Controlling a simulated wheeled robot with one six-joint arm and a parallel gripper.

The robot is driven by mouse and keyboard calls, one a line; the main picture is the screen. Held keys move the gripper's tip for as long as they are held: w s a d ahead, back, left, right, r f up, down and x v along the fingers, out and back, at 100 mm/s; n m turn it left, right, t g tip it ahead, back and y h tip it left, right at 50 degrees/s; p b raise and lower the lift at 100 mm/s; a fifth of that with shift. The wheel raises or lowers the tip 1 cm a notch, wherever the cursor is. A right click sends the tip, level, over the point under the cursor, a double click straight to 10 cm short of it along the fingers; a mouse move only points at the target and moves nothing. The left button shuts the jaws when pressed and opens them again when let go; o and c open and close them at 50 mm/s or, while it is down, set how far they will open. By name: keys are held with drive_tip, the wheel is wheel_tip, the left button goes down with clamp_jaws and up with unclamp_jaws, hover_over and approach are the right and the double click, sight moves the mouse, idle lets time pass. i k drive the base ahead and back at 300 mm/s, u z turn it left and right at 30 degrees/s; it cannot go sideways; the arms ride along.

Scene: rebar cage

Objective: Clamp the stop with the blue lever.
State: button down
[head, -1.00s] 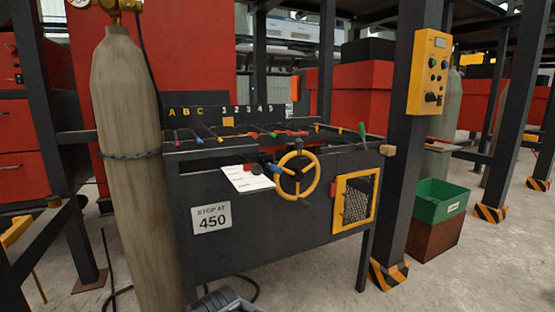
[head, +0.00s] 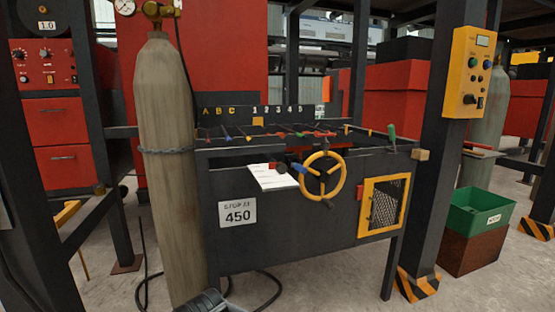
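A small blue lever (head: 299,168) shows at the front edge of the dark workbench (head: 285,240), just left of a yellow handwheel (head: 323,175). The stop that it belongs to is too small and partly hidden to make out, so I cannot tell whether it is clamped. A sign reading "STOP AT 450" (head: 237,212) is on the bench front. Letters A B C and numbers 1 to 5 stand along the back of the bench. My gripper's fingers are not in view; a dark grey part, probably of my arm, shows at the bottom edge.
A tall gas cylinder (head: 167,180) stands at the bench's left end. A white sheet (head: 272,178) lies by the handwheel. A dark post with a yellow control box (head: 469,72) and a green bin (head: 480,212) are at right. Hoses lie on the floor.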

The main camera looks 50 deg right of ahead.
sight(297, 168)
drive_tip(key=u, duration=0.05)
drive_tip(key=k, duration=0.55)
drive_tip(key=z, duration=0.75)
drive_tip(key=i, duration=0.5)
drive_tip(key=u, duration=0.05)
